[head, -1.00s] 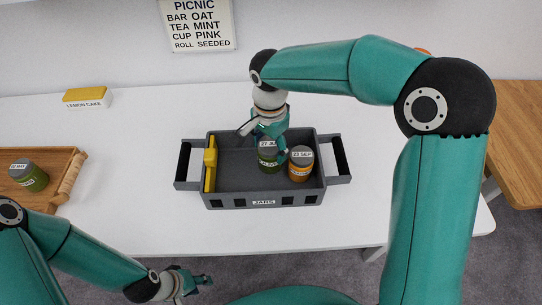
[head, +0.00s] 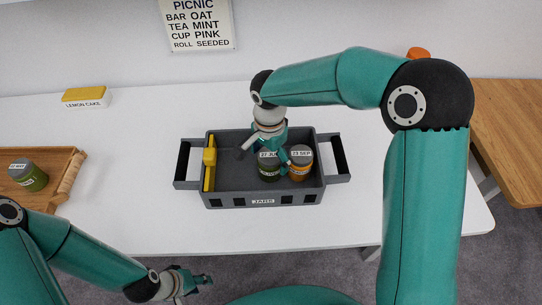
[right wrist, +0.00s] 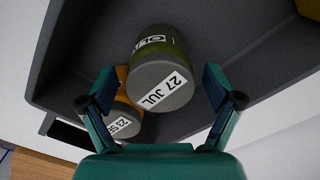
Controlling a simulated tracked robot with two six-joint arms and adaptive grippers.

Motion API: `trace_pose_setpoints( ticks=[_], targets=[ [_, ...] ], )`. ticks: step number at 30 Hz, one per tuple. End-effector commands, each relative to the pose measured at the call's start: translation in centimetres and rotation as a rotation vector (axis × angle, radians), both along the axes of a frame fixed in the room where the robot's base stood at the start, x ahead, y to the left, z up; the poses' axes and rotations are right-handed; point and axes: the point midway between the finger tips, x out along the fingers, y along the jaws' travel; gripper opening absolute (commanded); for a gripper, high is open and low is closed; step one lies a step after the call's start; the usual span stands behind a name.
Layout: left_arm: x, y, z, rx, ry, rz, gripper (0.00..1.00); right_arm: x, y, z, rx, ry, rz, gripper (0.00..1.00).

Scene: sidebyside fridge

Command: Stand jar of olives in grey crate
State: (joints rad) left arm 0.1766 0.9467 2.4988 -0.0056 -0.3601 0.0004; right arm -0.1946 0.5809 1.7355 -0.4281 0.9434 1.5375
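A green jar of olives (head: 268,170) with a grey lid marked 27 JUL stands upright in the grey crate (head: 235,202), beside an orange jar (head: 300,168) marked 23 SEP. My right gripper (head: 275,150) is over the olive jar. In the right wrist view, the open fingers of the right gripper (right wrist: 160,88) are on either side of the olive jar (right wrist: 160,72), with gaps showing beside its lid. The orange jar (right wrist: 124,112) is close beside it. My left gripper (head: 196,282) is away from the crate, at the table's front edge; its opening is unclear.
A yellow object (head: 210,165) lies along the crate's left inside. A wooden tray (head: 68,172) at left holds another green jar (head: 30,175). A lemon cake box (head: 87,97) stands at the back left. The crate's left-middle floor and the white table around it are clear.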

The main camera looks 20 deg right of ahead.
Motion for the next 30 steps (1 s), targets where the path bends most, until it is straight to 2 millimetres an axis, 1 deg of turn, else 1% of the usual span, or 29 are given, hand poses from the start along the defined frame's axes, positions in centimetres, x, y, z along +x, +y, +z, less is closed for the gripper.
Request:
trace_pose_setpoints(
  ticks=[7,9,11,14,17,24,27,30],
  targets=[
    [0.0,0.0,0.1,0.0,0.0,0.0,0.4,0.0,0.0,0.1,0.0,0.0,0.001,0.91],
    [0.0,0.0,0.4,0.0,0.0,0.0,0.4,0.0,0.0,0.4,0.0,0.0,0.001,0.91],
    [0.0,0.0,0.2,0.0,0.0,0.0,0.4,0.1,0.1,0.7,0.0,-0.001,0.001,0.91],
    [0.0,0.0,0.1,0.0,0.0,0.0,0.4,0.1,0.1,1.9,-0.001,-0.003,0.001,0.91],
    [0.0,0.0,0.1,0.0,0.0,0.0,0.4,0.1,0.1,3.8,0.001,-0.005,0.0,0.91],
    [0.0,0.0,0.2,0.0,0.0,0.0,0.4,0.1,0.1,8.7,0.002,-0.005,0.001,0.91],
    [0.0,0.0,0.3,0.0,0.0,0.0,0.4,0.1,0.1,10.3,0.001,-0.004,0.001,0.91],
    [0.0,0.0,0.3,0.0,0.0,0.0,0.4,0.1,0.1,11.4,0.0,-0.002,0.001,0.91]
  ],
)
